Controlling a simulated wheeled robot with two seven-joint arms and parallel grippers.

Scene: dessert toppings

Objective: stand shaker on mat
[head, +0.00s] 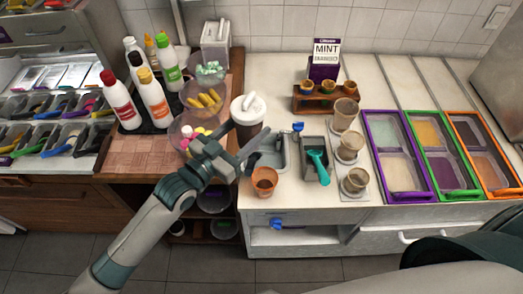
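A dark brown container with a white top (248,110), which looks like the shaker, stands upright near the left edge of the white counter. My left gripper (242,146) is just in front of it and partly covers its lower part. I cannot tell whether the fingers touch it or how far apart they are. A dark mat (158,127) lies under several bottles on the wooden counter at left. A reddish-brown tiled mat or board (125,153) is in front of it. I cannot tell which one the task means. My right gripper is out of view.
Candy bowls (205,97) stand left of the container. A metal well with a teal scoop (316,160), a terracotta-coloured cup (264,181) and several stacked cups (345,113) are to the right. Framed topping trays (396,155) fill the right side. Bottles (120,102) crowd the dark mat.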

